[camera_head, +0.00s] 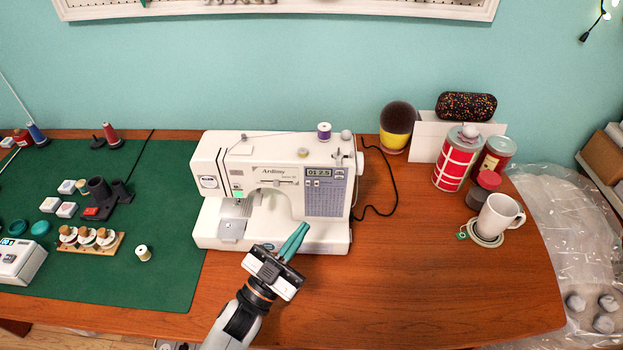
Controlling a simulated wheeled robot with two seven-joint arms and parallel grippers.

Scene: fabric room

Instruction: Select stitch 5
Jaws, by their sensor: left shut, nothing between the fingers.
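A white sewing machine (270,180) stands on the wooden table near the wall. On its right front is a small display (319,172) that seems to read "01 2.5", with small buttons (339,173) beside it and a grey stitch chart (324,200) below. My left gripper (301,230), with green fingers, is in front of the machine, over its white base and below the stitch chart. Its fingers are shut with nothing between them, and they point up and to the right. Whether they touch the machine I cannot tell. My right gripper is not in view.
A green mat (160,250) at left holds spools, a wooden thread rack (90,240) and a dark holder (105,195). A white mug (498,215) and red tins (455,160) stand at right. A black cable (393,180) lies right of the machine. The table's front right is clear.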

